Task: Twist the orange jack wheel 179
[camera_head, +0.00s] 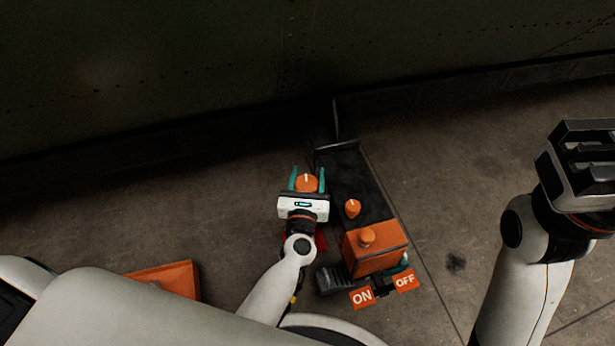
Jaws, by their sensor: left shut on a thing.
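The orange jack wheel (306,183), a round knob with a short white mark on top, sits left of a dark jack body. My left gripper (307,180) reaches it from below in the picture, with one teal finger on each side, shut on the wheel. The lower part of the wheel is hidden by the gripper. My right gripper (585,150) is raised at the right edge, away from the jack, and its finger opening does not show clearly.
The dark jack body (352,180) carries a second orange knob (352,208) and an orange box (376,250) with another knob. An ON sign (361,297) and an OFF sign (405,280) stand in front. An orange object (170,278) lies left. A dark riveted wall (200,70) runs behind; floor at right is mostly clear.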

